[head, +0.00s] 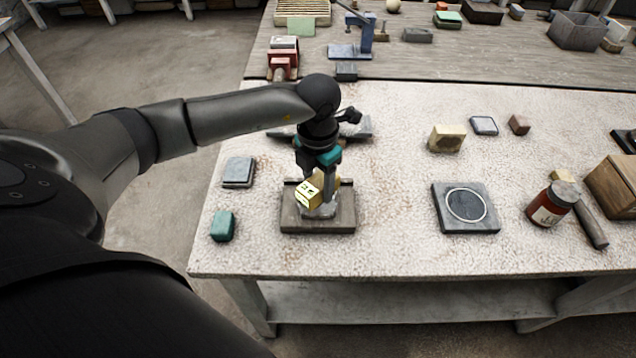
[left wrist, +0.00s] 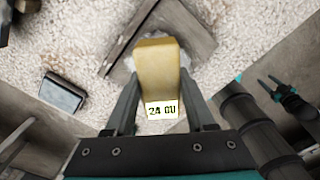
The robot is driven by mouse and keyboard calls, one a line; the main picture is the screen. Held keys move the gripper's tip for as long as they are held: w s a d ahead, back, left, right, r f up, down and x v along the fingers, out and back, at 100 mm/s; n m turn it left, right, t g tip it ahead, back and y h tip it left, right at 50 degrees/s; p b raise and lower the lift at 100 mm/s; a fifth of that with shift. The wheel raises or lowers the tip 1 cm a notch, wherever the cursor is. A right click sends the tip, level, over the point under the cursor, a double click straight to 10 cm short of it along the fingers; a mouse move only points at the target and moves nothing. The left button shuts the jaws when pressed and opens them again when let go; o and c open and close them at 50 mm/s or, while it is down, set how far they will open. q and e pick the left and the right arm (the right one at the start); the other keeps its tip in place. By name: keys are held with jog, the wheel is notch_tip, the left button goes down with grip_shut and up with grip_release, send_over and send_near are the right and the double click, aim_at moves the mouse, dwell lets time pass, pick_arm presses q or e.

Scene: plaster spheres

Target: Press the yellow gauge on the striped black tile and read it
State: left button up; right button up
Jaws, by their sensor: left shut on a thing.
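My left gripper (head: 318,186) points down and is shut on the yellow gauge (head: 308,194). In the left wrist view the gauge (left wrist: 157,65) stands between the two fingers. Its lit display shows "24" and characters I cannot read surely. Below the gauge is a pale lump on a brown board (head: 320,224); the gauge hides where they meet. A dark grey tile (head: 481,219) with a pale ring lies to the right; I make out no stripes on it.
A small grey tile (head: 239,171) and a teal block (head: 222,226) lie left of the board. A brown jar (head: 551,204), a wooden box (head: 612,186) and a tan block (head: 446,138) stand to the right. The tabletop between board and ringed tile is clear.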

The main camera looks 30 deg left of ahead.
pick_arm(q)
jog(key=shift+r+p, duration=1.85)
jog(key=shift+r, duration=0.95)
